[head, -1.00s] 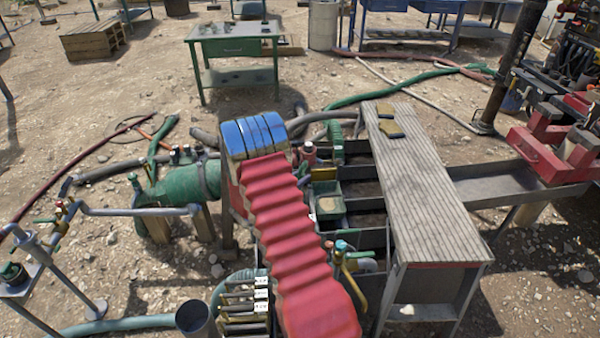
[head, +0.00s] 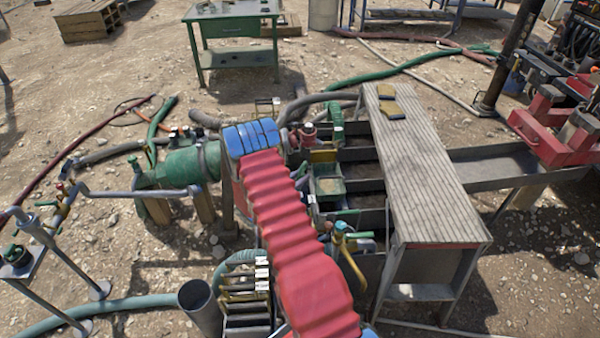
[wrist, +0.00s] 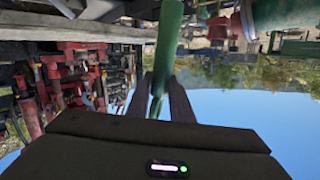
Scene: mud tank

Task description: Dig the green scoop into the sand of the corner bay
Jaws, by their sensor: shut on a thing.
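In the wrist view, my gripper (wrist: 163,88) is shut on the handle of the green scoop (wrist: 168,45). The scoop reaches away from the jaws to the top edge of the picture, where its far end is cut off. In the head view, my own red and blue arm hides the gripper, and I cannot make out the scoop for sure. The mud tank (head: 352,156) lies right of my arm, split into bays by grey dividers. A small green box (head: 328,187) with sandy contents sits at its left side. I cannot tell which bay is the corner bay, nor whether the scoop touches sand.
A green pump body (head: 185,165) and pipes stand left. A yellow-handled valve (head: 342,240) and grey cylinder (head: 198,300) are near the front. Hoses cross the ground.

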